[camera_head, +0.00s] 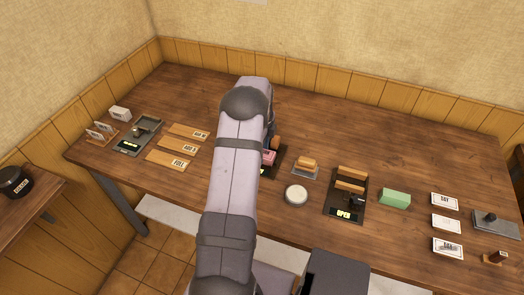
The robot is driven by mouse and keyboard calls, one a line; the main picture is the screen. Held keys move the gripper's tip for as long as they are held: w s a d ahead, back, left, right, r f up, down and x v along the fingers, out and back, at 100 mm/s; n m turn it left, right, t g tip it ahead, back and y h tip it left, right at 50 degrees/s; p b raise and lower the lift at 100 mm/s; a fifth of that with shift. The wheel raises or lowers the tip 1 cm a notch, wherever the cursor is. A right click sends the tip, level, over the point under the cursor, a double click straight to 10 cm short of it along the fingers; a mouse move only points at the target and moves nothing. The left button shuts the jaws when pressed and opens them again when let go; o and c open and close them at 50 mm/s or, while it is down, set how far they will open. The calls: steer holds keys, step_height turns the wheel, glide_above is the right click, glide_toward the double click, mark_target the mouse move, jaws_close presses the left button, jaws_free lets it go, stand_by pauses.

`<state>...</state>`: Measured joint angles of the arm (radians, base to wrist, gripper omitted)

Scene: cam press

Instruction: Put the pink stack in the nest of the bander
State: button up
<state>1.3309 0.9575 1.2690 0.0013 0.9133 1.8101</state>
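A pink stack (268,157) shows just right of my arm, at a dark-based station (276,167) with an orange-brown block (276,142) behind it. My arm covers the left part of this station, so I cannot tell how the stack sits or whether it is held. My gripper is mostly hidden behind my arm; only a dark sliver shows beside the arm, and its fingers cannot be made out. Another dark-based station (345,208) with wooden bars and an OPEN sign stands to the right. I cannot tell for sure which station is the bander.
Left of my arm lie labelled wooden strips (184,132) and a grey device (140,133). To the right are a small tray with a tan block (306,164), a round white dish (296,194), a green block (394,198), white cards (446,223) and a grey plate (494,222).

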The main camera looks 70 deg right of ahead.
steer(key=shift+f, duration=0.2)
steer(key=o, duration=1.1)
steer(key=shift+r, duration=0.1)
step_height(320, 180, up, 12)
steer(key=b, duration=0.3)
steer(key=shift+r, duration=0.15)
